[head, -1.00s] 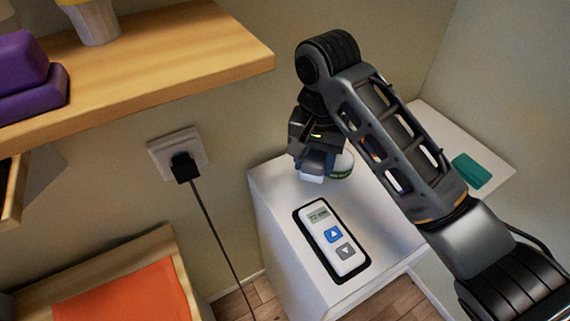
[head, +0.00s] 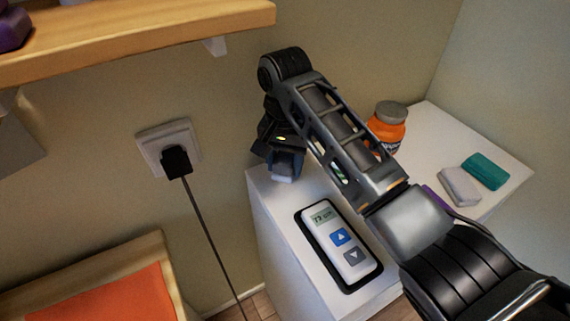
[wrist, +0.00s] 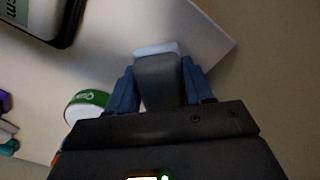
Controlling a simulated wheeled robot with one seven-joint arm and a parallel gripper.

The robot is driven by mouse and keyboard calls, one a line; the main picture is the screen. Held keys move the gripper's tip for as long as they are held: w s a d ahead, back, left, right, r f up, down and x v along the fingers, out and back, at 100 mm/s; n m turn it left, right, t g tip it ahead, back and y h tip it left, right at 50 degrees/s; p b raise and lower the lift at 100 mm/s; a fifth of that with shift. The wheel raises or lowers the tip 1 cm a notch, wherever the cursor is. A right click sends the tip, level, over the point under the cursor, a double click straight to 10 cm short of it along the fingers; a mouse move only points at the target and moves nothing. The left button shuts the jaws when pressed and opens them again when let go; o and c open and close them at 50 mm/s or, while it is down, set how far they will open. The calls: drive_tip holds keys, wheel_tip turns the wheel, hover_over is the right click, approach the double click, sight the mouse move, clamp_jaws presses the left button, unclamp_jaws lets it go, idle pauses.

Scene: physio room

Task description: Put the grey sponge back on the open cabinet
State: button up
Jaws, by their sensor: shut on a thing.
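My gripper (head: 286,165) is shut on the grey sponge, which shows as a grey block with a pale end (wrist: 158,80) between the blue fingers in the wrist view. In the head view the fingers and my wrist hide most of it. The gripper is over the back left corner of a white cabinet top (head: 300,196). I cannot tell whether the sponge touches that top. No open cabinet front is clear; a wooden shelf (head: 140,40) is at the upper left.
On the white top are a remote-like device (head: 340,245), an orange jar (head: 386,128), a pale block (head: 460,187) and a teal block (head: 487,171). A plug (head: 176,161) with a hanging cord is on the wall.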

sight(285, 159)
drive_tip(key=shift+f, duration=0.45)
drive_tip(key=o, duration=0.9)
drive_tip(key=shift+f, duration=0.1)
wheel_tip(285, 159, up, 12)
drive_tip(key=p, duration=0.3)
drive_tip(key=shift+p, duration=0.4)
